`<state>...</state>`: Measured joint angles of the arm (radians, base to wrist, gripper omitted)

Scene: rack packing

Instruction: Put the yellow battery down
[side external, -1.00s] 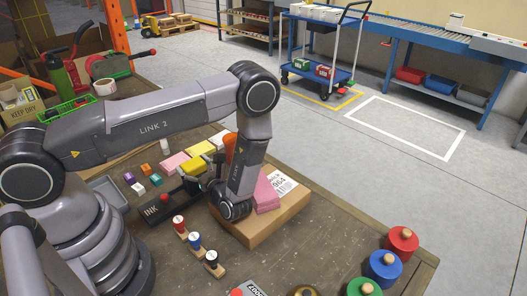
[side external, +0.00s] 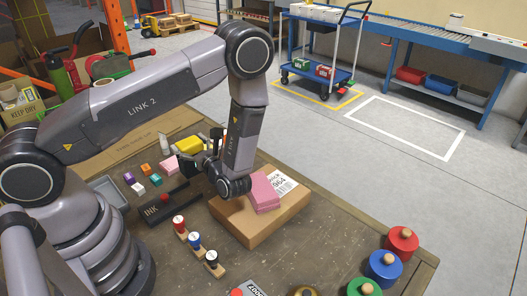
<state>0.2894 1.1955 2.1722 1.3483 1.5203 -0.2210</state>
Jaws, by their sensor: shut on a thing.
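My gripper (side external: 200,157) is over the back part of the workbench, left of the cardboard box, partly hidden by my own wrist. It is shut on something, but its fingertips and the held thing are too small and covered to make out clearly. A yellow block-like thing (side external: 189,144) shows just behind and left of the gripper. I cannot tell whether this is the yellow battery, or whether it is in the jaws or resting behind them.
A cardboard box (side external: 246,231) carries a pink pad (side external: 263,192) and a label. Small coloured cubes (side external: 146,169), another pink block (side external: 170,163) and a dark ink pad (side external: 158,209) lie left of it. Stamps (side external: 194,240) stand in front. Bare bench lies right of the box.

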